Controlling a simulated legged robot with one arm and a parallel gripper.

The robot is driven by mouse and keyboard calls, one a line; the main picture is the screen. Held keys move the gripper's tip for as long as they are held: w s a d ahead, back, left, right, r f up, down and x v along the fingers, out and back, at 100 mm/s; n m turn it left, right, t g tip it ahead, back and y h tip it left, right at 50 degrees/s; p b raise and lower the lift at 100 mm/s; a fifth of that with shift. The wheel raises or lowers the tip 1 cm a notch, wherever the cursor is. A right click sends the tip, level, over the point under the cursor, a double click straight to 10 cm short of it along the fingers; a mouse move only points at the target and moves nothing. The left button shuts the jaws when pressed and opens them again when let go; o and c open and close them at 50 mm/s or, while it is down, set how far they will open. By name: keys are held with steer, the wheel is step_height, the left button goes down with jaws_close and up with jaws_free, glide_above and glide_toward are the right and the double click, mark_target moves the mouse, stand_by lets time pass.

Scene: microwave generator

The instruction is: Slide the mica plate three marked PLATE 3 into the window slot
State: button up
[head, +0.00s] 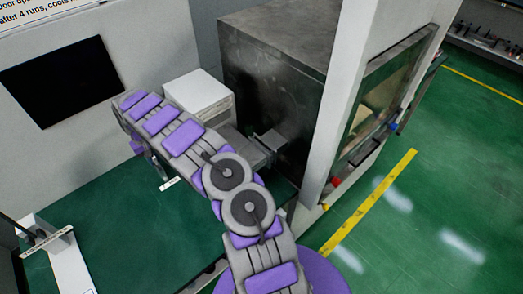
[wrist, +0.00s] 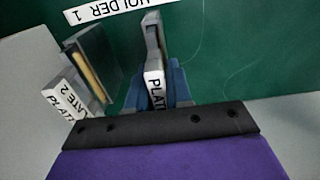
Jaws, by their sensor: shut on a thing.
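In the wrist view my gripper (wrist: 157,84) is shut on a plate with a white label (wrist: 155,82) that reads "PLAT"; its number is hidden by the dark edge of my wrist. A grey upright part (wrist: 152,35) stands just beyond it, between the blue fingers. I cannot tell whether the plate is still touching a holder. In the head view the gripper and held plate are mostly hidden by my arm. A metal fitting (head: 268,140) juts from the dark metal cabinet (head: 275,75); I cannot tell whether it holds the window slot.
Left of my gripper stands a plate marked PLATE 2 (wrist: 67,101) beside a dark holder (wrist: 92,60) with a tan sheet. A white box (head: 198,93) stands beside the cabinet. A pale post (head: 345,95) stands right of it.

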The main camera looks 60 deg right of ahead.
jaws_close()
steer(key=shift+r, duration=0.1)
steer(key=shift+r+p, duration=0.95)
steer(key=shift+r, duration=1.95)
